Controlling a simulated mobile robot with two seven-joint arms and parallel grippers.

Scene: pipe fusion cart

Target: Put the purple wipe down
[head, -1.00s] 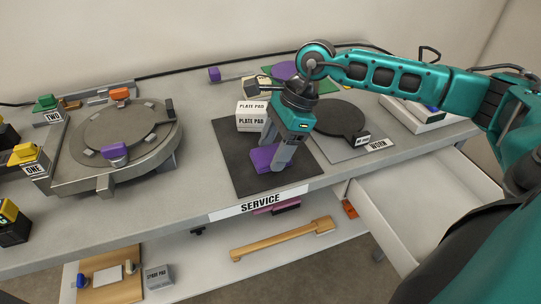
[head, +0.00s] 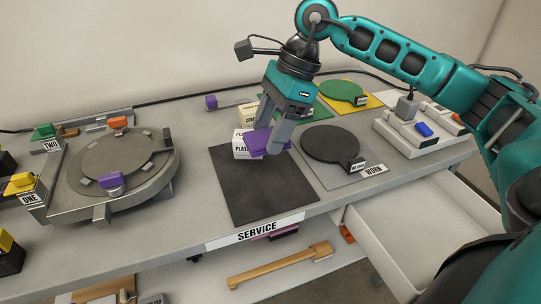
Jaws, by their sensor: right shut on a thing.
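The purple wipe (head: 257,141) is between the fingers of my right gripper (head: 270,140). The gripper is shut on it and holds it up over the back right part of the black service mat (head: 262,190). The wipe overlaps the white plate pad boxes (head: 240,145) in the picture and hides part of them. I cannot tell whether it touches them. My left gripper is not in view.
A round grey fixture (head: 115,165) with purple and orange clamps stands at left. A dark disc (head: 331,144) lies on the grey "WORN" mat (head: 345,177).

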